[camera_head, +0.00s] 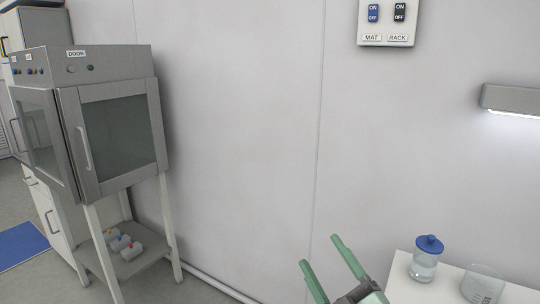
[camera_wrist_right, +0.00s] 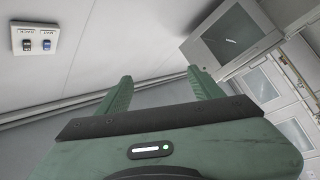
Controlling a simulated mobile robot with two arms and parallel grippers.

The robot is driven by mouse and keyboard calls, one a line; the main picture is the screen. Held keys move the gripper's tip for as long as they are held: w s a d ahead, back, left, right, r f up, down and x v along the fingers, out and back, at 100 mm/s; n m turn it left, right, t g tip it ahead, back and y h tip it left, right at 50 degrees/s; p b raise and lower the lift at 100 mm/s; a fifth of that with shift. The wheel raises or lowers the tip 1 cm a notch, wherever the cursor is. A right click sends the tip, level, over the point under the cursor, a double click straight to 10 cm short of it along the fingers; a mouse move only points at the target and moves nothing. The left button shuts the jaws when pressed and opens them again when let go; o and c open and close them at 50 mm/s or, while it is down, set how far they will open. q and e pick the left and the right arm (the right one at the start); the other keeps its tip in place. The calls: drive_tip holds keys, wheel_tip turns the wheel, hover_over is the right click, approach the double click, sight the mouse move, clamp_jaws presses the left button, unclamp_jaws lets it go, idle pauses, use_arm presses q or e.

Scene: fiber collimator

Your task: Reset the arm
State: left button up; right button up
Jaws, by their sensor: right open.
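My right gripper (camera_head: 330,268) shows at the bottom of the head view, with two green fingers spread apart and nothing between them. It is in the air left of the white table. In the right wrist view its fingers (camera_wrist_right: 160,90) are also apart and empty, with the wall and floor beyond. My left gripper is in neither view.
A grey cabinet (camera_head: 120,134) labelled DOOR stands at the left, with small bottles (camera_head: 121,243) on its lower shelf. A blue-lidded jar (camera_head: 425,262) and a glass beaker (camera_head: 482,286) stand on the white table (camera_head: 400,284). A MAT/RACK switch panel (camera_head: 386,22) is on the wall.

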drive_tip(key=s+d+f+m+g+h, duration=0.3)
drive_tip(key=d+f+m+h, duration=0.2)
drive_tip(key=f, duration=0.3)
drive_tip(key=s+d+f+m+g+h, duration=0.3)
drive_tip(key=d+f+m+h, duration=0.2)
drive_tip(key=f, duration=0.3)
drive_tip(key=s+f+m+g+y, duration=0.1)
drive_tip(key=s+f+g, duration=0.5)
drive_tip(key=s, duration=0.4)
drive_tip(key=s+f+m+g, duration=0.2)
drive_tip(key=s+f+g, duration=0.2)
drive_tip(key=s+f, duration=0.55)
drive_tip(key=s+f+g, duration=0.1)
drive_tip(key=s+f, duration=0.1)
drive_tip(key=f, duration=1.2)
drive_tip(key=s+f+g, duration=0.1)
drive_tip(key=s+f, duration=0.2)
drive_tip(key=f, duration=1)
drive_tip(key=s+d+f+g, duration=0.1)
drive_tip(key=s+d+f, duration=0.1)
drive_tip(key=s+f, duration=1.2)
drive_tip(key=shift+s+d+f+n, duration=0.15)
drive_tip(key=shift+s+d+n, duration=0.25)
drive_tip(key=shift+s, duration=0.35)
